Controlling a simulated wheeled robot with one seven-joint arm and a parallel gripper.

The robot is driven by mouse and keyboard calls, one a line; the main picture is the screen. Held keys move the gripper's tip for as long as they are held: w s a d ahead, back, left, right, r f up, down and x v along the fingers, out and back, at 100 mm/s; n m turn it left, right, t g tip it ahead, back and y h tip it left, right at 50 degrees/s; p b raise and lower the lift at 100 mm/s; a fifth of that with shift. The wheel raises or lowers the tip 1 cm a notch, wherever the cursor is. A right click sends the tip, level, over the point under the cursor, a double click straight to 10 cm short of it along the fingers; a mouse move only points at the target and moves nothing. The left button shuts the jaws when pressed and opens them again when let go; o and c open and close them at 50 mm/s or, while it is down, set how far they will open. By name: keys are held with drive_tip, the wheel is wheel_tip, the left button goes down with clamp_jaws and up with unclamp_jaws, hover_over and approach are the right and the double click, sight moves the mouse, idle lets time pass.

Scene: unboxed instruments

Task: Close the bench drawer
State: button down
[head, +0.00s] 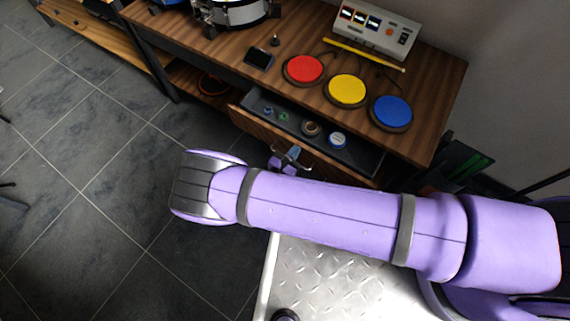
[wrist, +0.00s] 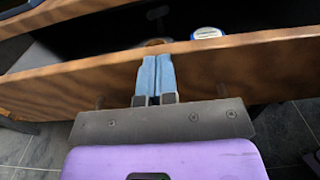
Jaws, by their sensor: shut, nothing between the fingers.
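The bench drawer (head: 260,127) stands open below the wooden bench top, with its dark inside and several small round items showing. Its wooden front panel crosses the wrist view (wrist: 240,68). My gripper (head: 293,152) is at the outer side of the drawer front, partly hidden behind my purple arm in the head view. In the wrist view its two blue-grey fingers (wrist: 155,75) are together with nothing between them. They overlap the front panel and reach its top edge; I cannot tell whether they touch it.
On the bench top (head: 430,135) are a red pad (head: 304,69), a yellow pad (head: 346,90), a blue pad (head: 392,112), a drum (head: 235,12) and a white control box (head: 375,27). A blue-and-white roll (head: 338,139) lies in the drawer. Tiled floor (head: 100,190) is clear at left.

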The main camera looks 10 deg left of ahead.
drive_tip(key=x, duration=1)
drive_tip(key=shift+w, duration=0.1)
